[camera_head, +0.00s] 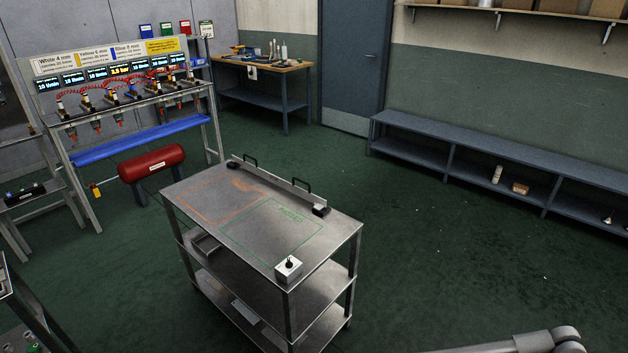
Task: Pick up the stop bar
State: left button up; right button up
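A long, straight grey metal bar (275,183) with two black loop handles lies along the far edge of the steel cart's top (205,232). It looks like the stop bar. Small dark blocks sit at its two ends. Neither of my grippers is in view. A grey rounded link at the bottom right corner appears to be part of my own arm, with no fingers showing.
The cart top has an orange outline and a green outline, with a white box with a black knob (288,269) at its near corner. A red tank (152,163), blue bench (480,150) and workbench (262,68) stand behind. Green floor right of the cart is clear.

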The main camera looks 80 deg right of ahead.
aim_at(300, 192)
jog(key=z, duration=2.55)
jog(key=i+l+z, duration=1.2)
jog(key=i, duration=0.4)
jog(key=i+l+z, duration=0.1)
jog(key=i+z, duration=0.2)
jog(key=i, duration=0.45)
jog(key=i+u, duration=0.3)
jog(key=i, duration=0.15)
jog(key=i+u, duration=0.25)
jog(key=i, duration=0.25)
jog(key=i+l+u, duration=0.3)
jog(key=i, duration=0.15)
jog(key=i+j+u, duration=0.15)
jog(key=i+u, duration=0.2)
jog(key=u, duration=0.15)
jog(key=i+u, duration=0.7)
jog(key=u, duration=0.25)
jog(key=i+j+u, duration=0.15)
jog(key=i+u, duration=0.55)
jog(key=u, duration=0.15)
jog(key=i+u, duration=0.45)
jog(key=k, duration=0.1)
